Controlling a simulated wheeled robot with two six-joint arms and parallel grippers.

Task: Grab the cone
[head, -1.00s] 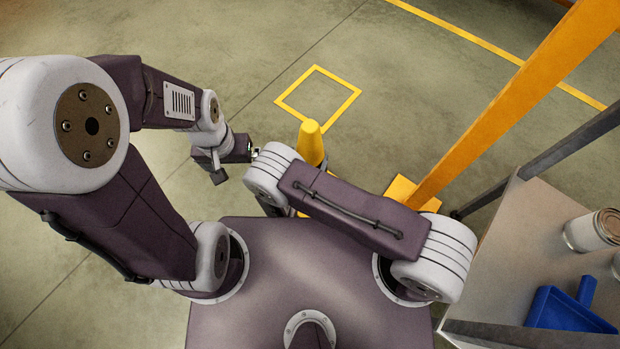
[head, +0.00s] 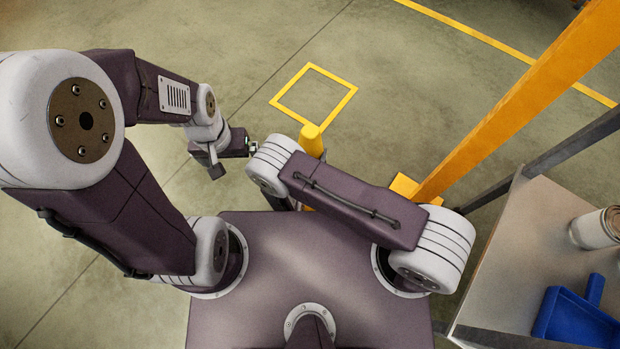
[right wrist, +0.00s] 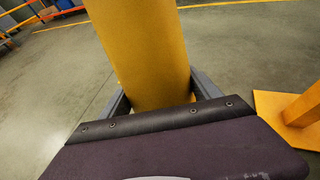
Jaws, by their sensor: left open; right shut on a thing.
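The yellow cone (head: 312,141) stands up from behind my right arm in the head view, which hides its lower part. In the right wrist view the cone (right wrist: 145,45) fills the middle, slightly tilted, with a grey finger on each side of it. My right gripper (right wrist: 160,98) is shut on the cone; my own arm hides this gripper in the head view. My left gripper (head: 235,160) is open and empty, to the left of the cone and apart from it.
A yellow outlined square (head: 313,96) is marked on the floor beyond the cone. An orange post (head: 500,120) rises at the right. A grey table (head: 530,225) with a can (head: 596,229) and a blue dustpan-like item (head: 575,318) stands at the right. Floor on the left is clear.

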